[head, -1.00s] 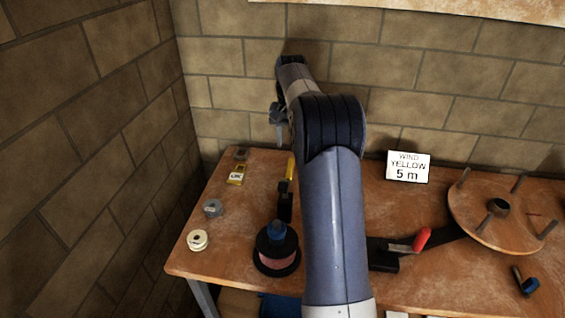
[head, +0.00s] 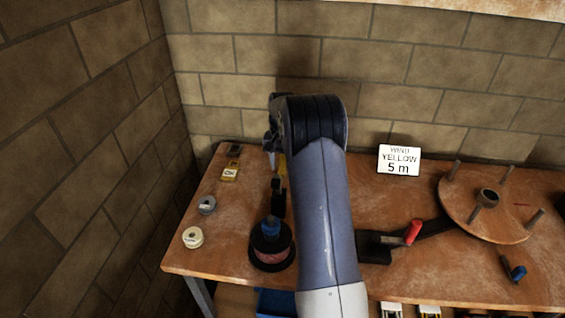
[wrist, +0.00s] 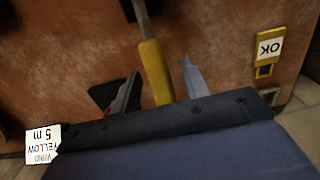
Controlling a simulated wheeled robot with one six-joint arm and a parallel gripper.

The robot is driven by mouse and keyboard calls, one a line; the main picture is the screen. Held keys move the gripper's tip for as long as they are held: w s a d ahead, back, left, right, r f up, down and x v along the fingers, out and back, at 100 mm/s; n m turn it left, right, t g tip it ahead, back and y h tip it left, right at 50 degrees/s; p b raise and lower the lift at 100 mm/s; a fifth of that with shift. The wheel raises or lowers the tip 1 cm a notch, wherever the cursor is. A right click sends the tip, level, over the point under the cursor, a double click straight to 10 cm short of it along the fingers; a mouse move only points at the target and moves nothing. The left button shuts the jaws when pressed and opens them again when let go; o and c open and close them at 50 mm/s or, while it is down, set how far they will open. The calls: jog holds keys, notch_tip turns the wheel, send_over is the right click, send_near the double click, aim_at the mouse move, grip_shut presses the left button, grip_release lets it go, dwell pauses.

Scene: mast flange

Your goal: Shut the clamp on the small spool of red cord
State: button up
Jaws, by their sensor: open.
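The small spool of red cord (head: 271,254), with dark flanges, stands near the front edge of the bench in the head view. A blue tip (head: 271,227) sits at its top; whether it presses on the spool I cannot tell. The clamp's dark body (head: 278,198) is just behind the spool, with a yellow handle (head: 283,167) partly hidden by my arm. My gripper (head: 269,147) is open at the handle. In the wrist view, the yellow handle (wrist: 155,70) runs between the two spread fingers, with room on both sides; contact is not visible.
An OK tag (head: 229,174), a grey spool (head: 206,205) and a cream spool (head: 193,237) line the left side. To the right are a red-handled clamp (head: 412,232), a pegged wheel (head: 455,212) and a card reading WIND YELLOW 5 m (head: 399,160). A brick wall (head: 230,88) stands behind.

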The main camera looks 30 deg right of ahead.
aim_at(276, 175)
jog(key=shift+c, duration=0.4)
grip_shut()
